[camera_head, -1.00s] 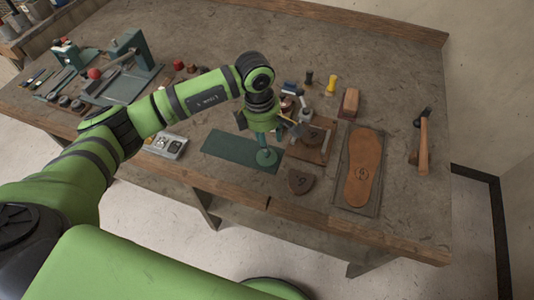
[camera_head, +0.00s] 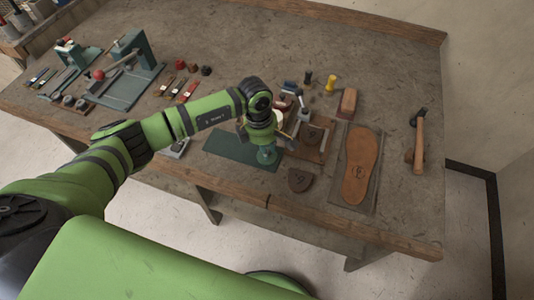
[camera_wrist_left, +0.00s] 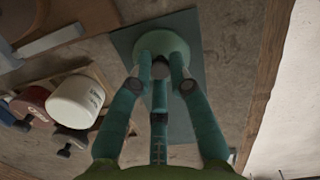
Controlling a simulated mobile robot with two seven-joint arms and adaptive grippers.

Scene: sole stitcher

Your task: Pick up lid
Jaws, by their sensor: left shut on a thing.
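The round green lid (camera_wrist_left: 162,46) shows at the fingertips in the left wrist view, over the dark green mat. In the head view the lid (camera_head: 266,156) sits at the lower end of my left gripper (camera_head: 264,146). The fingers of my left gripper (camera_wrist_left: 160,78) are closed on the lid's small grey knob in the left wrist view. I cannot tell whether the lid touches the mat. A white labelled pot (camera_wrist_left: 76,101) stands to the left of the fingers in the left wrist view. My right gripper is not in view.
The dark green mat (camera_head: 225,147) lies near the bench's front edge. Right of my gripper are a dark heel piece (camera_head: 300,180), a tan sole (camera_head: 357,165) and a hammer (camera_head: 420,145). A teal press (camera_head: 130,50) stands at the back left. The bench between sole and hammer is mostly clear.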

